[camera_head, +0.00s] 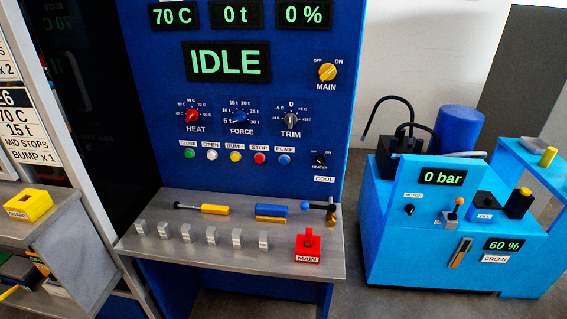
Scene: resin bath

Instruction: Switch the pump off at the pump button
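A blue control panel (300,100) fills the middle of the view. Its row of buttons has a small blue pump button (285,160) at the right end, under a label reading PUMP. To its left are a red stop button (260,158), a yellow bump button (236,156), a white open button (212,155) and a green close button (189,154). Whether the pump button is lit or pressed is too small to tell. The panel display (226,62) reads IDLE. Neither of my grippers shows in the view.
A grey shelf (170,262) juts out below the panel with metal blocks, hand tools and a red MAIN piece (308,246). A light-blue machine (400,255) showing 0 bar stands at the right. A grey rack with a yellow guard piece (29,205) is at the left.

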